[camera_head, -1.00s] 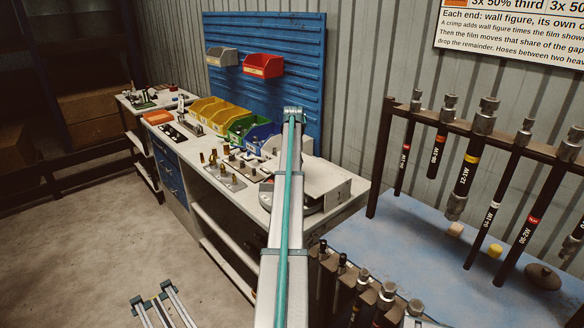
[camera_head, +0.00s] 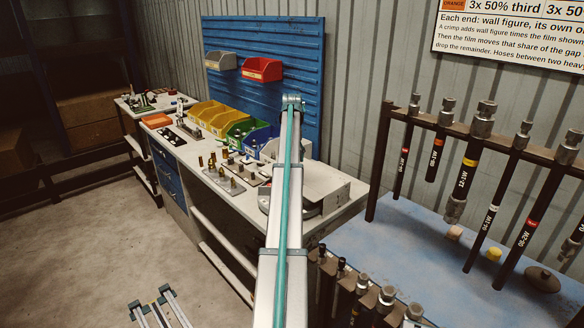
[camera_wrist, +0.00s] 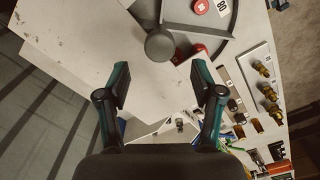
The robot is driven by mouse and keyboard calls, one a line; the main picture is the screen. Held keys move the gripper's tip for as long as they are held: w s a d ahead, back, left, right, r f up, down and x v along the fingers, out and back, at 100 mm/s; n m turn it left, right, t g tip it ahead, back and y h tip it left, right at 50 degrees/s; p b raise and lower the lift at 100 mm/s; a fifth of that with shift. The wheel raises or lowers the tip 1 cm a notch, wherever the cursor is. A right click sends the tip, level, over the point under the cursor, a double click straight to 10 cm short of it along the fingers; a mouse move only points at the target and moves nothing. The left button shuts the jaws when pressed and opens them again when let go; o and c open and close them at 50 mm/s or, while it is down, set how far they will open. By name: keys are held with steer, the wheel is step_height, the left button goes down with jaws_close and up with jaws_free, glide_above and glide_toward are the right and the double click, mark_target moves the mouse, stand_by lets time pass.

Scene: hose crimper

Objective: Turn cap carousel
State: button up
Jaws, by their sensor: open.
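In the wrist view, what looks like the cap carousel (camera_wrist: 205,32) lies at the top: a grey round tray with raised dividers and red caps (camera_wrist: 200,7), one beside a label reading 80. A round grey knob (camera_wrist: 160,47) stands out at its near edge. My gripper (camera_wrist: 160,84) is open and empty, its two dark fingers spread apart below the knob in the picture. No finger visibly touches it. In the head view, part of a grey round base and pale panels (camera_head: 328,190) show at the bench end, partly hidden by my arm. My gripper is hidden there.
Brass fittings stand on a plate (camera_wrist: 262,82) right of my gripper in the wrist view. Coloured bins (camera_head: 240,130) line the back of the white bench (camera_head: 215,180). A hose rack (camera_head: 460,130) stands over a blue table (camera_head: 420,235) at right.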

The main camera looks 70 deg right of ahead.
step_height(320, 180, up, 6)
stand_by(0.6)
